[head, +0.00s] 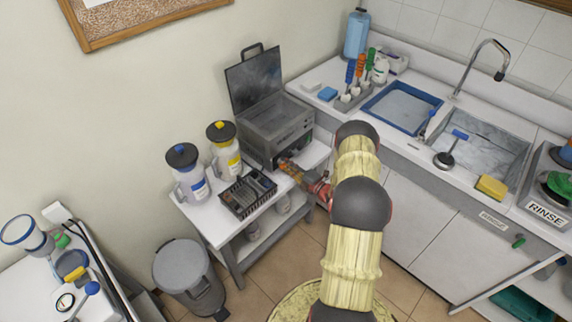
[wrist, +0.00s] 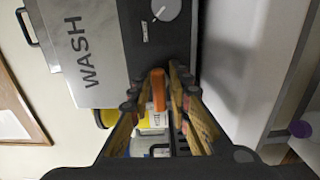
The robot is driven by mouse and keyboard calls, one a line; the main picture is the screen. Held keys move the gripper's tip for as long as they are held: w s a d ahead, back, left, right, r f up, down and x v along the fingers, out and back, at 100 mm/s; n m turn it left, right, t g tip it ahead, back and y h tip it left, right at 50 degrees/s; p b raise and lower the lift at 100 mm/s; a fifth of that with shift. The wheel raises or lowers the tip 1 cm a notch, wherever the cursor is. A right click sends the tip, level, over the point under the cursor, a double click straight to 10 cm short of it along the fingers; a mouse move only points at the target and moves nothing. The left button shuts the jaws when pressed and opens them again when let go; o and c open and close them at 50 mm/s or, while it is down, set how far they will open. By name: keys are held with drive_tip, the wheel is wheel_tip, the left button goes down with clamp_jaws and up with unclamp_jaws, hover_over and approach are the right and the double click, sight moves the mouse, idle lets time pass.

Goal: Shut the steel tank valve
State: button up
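The steel tank (head: 275,125) stands on a small white side table, with its dark lid (head: 253,78) raised. In the wrist view, a silver part of the tank marked WASH (wrist: 88,62) appears turned sideways, next to a dark panel with a round dial (wrist: 165,9). An orange valve handle (wrist: 158,90) sticks out from the dark panel. My gripper (wrist: 158,72) has its two fingers apart, one on each side of the orange handle. I cannot see firm contact. In the head view, my gripper (head: 290,168) is at the tank's lower front and the valve is hard to make out.
Two capped jugs, one blue-labelled (head: 188,178) and one yellow-labelled (head: 226,152), and a dark slotted tray (head: 248,194) share the side table (head: 218,226). A counter (head: 410,150) with a sink (head: 485,150) is close on the right. A grey bin (head: 188,278) stands front left.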

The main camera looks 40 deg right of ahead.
drive_tip(key=shift+o, duration=1.1)
drive_tip(key=s, duration=1.2)
drive_tip(key=shift+d, duration=0.45)
